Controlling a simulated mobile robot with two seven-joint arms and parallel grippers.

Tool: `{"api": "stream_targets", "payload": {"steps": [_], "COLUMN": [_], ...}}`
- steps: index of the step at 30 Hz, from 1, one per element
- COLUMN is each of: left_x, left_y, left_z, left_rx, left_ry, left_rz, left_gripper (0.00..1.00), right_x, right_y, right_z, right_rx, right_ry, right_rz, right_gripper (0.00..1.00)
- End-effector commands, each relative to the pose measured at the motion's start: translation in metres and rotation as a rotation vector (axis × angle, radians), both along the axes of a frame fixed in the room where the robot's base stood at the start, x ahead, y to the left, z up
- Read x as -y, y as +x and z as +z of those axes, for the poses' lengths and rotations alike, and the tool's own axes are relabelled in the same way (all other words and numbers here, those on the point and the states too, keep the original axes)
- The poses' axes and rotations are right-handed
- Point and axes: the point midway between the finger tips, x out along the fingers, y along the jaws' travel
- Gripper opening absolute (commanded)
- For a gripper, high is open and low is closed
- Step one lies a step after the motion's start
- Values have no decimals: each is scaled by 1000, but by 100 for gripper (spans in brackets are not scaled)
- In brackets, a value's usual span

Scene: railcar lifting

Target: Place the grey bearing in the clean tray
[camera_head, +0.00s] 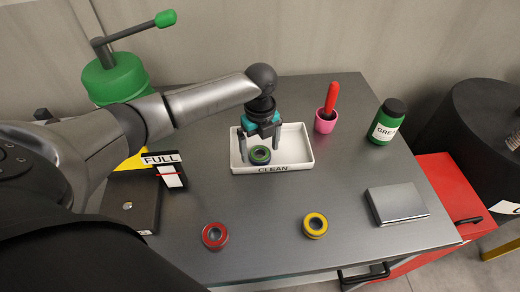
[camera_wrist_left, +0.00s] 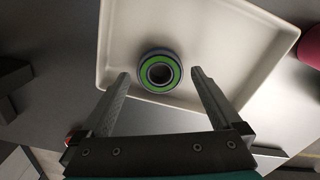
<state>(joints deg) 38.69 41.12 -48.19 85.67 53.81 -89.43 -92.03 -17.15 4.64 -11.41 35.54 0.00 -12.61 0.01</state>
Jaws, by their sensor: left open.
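A ring-shaped bearing with a green face and a grey-blue outer rim (camera_head: 260,155) lies flat inside the white tray marked CLEAN (camera_head: 296,164). No plain grey bearing shows; this is the one nearest to that. My left gripper (camera_head: 261,146) is above the tray with its fingers pointing down, one on each side of the bearing. In the left wrist view the bearing (camera_wrist_left: 159,84) lies between and beyond the two open fingertips (camera_wrist_left: 160,74), with gaps on both sides. The tray floor (camera_wrist_left: 222,50) is otherwise bare. My right gripper is not in view.
A red bearing (camera_head: 215,236) and a yellow bearing (camera_head: 315,225) lie on the grey table (camera_head: 270,205) in front. A pink cup (camera_head: 325,124) with a red handle, a green GREASE jar (camera_head: 387,122) and a flat silver box (camera_head: 397,203) stand right. A FULL sign (camera_head: 160,158) is left.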

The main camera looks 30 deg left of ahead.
Motion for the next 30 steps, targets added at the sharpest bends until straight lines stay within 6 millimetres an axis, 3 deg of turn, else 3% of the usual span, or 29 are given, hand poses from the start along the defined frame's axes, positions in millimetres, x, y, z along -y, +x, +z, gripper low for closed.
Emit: {"api": "stream_targets", "payload": {"steps": [9,15,30], "left_x": [0,0,0], "left_y": [1,1,0], "left_z": [71,100,109], "left_rx": [5,2,1], "left_ry": [0,0,-1], "left_rz": [1,1,1], "left_gripper": [99,99,99], "right_x": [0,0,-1], "right_y": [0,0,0], "right_z": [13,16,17], "right_rx": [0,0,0], "right_ry": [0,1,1], "right_rz": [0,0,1], "right_gripper": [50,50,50]}}
